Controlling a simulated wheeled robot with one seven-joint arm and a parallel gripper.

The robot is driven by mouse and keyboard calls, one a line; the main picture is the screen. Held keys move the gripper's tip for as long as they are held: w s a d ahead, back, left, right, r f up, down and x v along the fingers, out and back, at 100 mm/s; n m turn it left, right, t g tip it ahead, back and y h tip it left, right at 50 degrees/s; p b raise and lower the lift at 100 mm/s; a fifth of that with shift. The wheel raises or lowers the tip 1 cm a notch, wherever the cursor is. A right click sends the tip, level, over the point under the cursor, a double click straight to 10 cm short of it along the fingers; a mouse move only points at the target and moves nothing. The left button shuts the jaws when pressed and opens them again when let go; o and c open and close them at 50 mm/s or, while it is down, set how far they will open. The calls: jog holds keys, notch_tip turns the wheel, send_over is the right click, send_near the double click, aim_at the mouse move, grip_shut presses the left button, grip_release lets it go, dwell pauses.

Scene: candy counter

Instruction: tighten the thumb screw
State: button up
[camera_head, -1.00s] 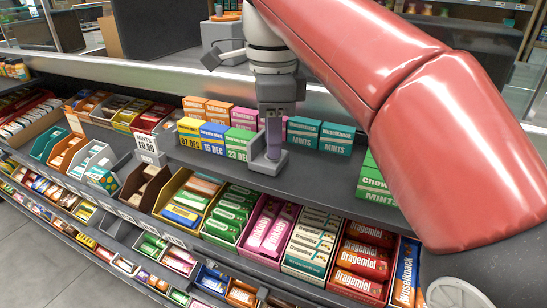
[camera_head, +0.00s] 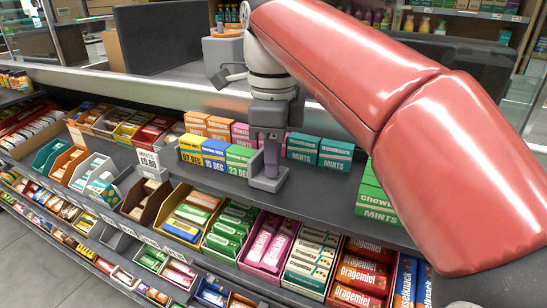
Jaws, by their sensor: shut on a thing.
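My gripper (camera_head: 269,148) points down over the counter shelf, beside the green dated box. It is shut on a narrow upright purple piece (camera_head: 271,155). A small grey block (camera_head: 268,181) is at the foot of this piece, on the shelf. I cannot tell whether the purple piece is the thumb screw, because the jaws hide its top and it is small in the picture. An orange round part (camera_head: 227,31) tops a grey unit on the back counter; I cannot tell what it is.
Yellow (camera_head: 190,149), blue (camera_head: 214,153) and green (camera_head: 239,160) dated boxes stand close left of my gripper. Teal mint boxes (camera_head: 336,154) stand to the right, and green mint boxes (camera_head: 375,199) farther right. Candy trays fill the front below. Bare shelf (camera_head: 320,190) lies right of the block.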

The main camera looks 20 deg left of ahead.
jog(key=shift+r+m+p, duration=0.2)
jog(key=shift+m+p, duration=0.3)
jog(key=shift+m, duration=0.2)
jog(key=shift+f+m+p, duration=0.2)
jog(key=shift+m+p, duration=0.1)
jog(key=shift+m, duration=0.7)
jog(key=shift+r, duration=0.1)
jog(key=shift+m+p, duration=0.35)
jog(key=shift+m, duration=1.25)
